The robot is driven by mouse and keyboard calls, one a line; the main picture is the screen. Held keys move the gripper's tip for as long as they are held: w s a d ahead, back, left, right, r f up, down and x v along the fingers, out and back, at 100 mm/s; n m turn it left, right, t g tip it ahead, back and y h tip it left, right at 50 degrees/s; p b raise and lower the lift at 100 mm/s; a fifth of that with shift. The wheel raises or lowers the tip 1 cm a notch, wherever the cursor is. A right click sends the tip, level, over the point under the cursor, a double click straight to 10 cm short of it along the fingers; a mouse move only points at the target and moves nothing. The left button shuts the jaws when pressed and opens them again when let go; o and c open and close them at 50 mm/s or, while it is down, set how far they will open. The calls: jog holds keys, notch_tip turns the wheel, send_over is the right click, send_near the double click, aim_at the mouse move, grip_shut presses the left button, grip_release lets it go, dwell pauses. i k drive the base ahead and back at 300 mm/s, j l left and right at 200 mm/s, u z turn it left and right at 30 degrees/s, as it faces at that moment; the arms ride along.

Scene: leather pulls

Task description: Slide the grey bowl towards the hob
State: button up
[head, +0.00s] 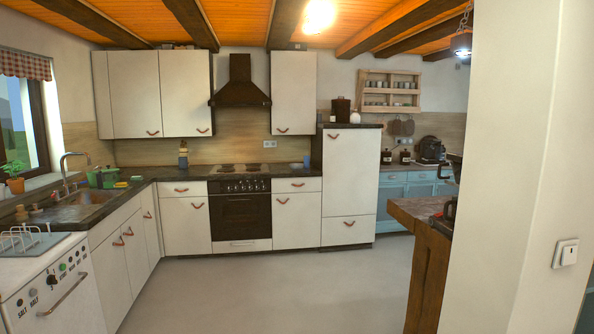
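The hob (241,169) is set into the dark worktop on the back wall, above the black oven (240,218) and below the dark hood. No clear grey bowl can be made out. A small blue-grey item (307,161) stands on the worktop to the right of the hob, too small to tell whether it is a bowl. My gripper is not in view.
The grey floor (250,282) is open up to the back cabinets. A wooden-sided counter (428,262) and a white wall (515,180) bound the right. The sink (85,198), green pot (102,177) and dishwasher (55,288) are at left.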

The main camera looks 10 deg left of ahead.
aim_at(296, 167)
jog(key=u, duration=0.25)
jog(key=i, duration=5.7)
